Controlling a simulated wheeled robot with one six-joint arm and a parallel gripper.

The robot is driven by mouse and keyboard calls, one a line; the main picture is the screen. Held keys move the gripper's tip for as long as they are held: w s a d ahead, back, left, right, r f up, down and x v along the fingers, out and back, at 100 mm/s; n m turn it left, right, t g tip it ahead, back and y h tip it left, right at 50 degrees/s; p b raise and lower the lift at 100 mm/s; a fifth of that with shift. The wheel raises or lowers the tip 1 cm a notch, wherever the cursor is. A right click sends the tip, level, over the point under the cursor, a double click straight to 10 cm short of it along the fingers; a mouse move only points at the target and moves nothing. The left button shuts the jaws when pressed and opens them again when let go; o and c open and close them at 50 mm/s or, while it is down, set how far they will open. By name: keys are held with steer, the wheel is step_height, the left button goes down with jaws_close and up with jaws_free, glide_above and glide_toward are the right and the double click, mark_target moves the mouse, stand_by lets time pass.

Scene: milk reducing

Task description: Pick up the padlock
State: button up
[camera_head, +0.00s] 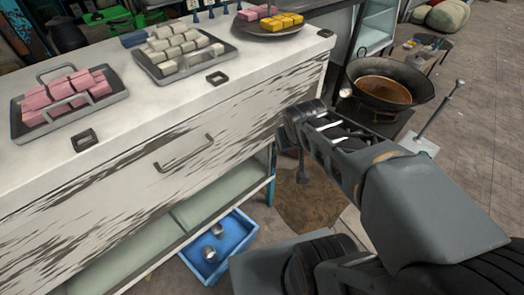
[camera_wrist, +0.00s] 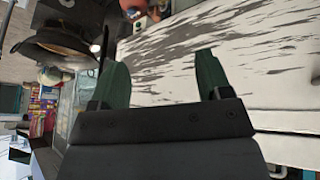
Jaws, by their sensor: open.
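No padlock can be made out for certain. Two small silvery things, one of them (camera_head: 209,253), lie in a blue bin (camera_head: 243,238) low down beside the counter in the head view; they are too small to tell whether either is a padlock. My gripper shows in the wrist view (camera_wrist: 162,78) with its two green fingers wide apart and nothing between them. In the head view my arm reaches to the right end of the counter, above and to the right of the bin, and the fingers are mostly hidden.
A white, worn counter (camera_head: 120,180) with a drawer handle fills the left. On it stand a tray of pink blocks (camera_head: 60,118), a tray of whitish blocks (camera_head: 200,62) and a plate of pink and yellow blocks (camera_head: 270,32). A wok (camera_head: 420,82) stands at right; open floor lies beyond.

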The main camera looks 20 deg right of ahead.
steer(key=w+d+f+n+t+b, duration=0.2)
steer(key=w+d+f+t+b, duration=0.3)
steer(key=w+d+f+b, duration=0.65)
step_height(320, 180, down, 18)
steer(key=w+d+n+t+y+b, duration=0.1)
steer(key=w+n+t+y+b, duration=0.2)
steer(key=y, duration=0.4)
steer(key=w+a+f+b, duration=0.2)
steer(key=w, duration=0.3)
steer(key=w+a+f+g+b, duration=0.1)
steer(key=w+a+f+b, duration=0.1)
steer(key=w, duration=0.4)
steer(key=shift+a+f+y+b, duration=0.3)
steer(key=shift+a+f, duration=0.3)
steer(key=shift+a, duration=0.15)
steer(key=shift+s, duration=0.1)
steer(key=c, duration=1.1)
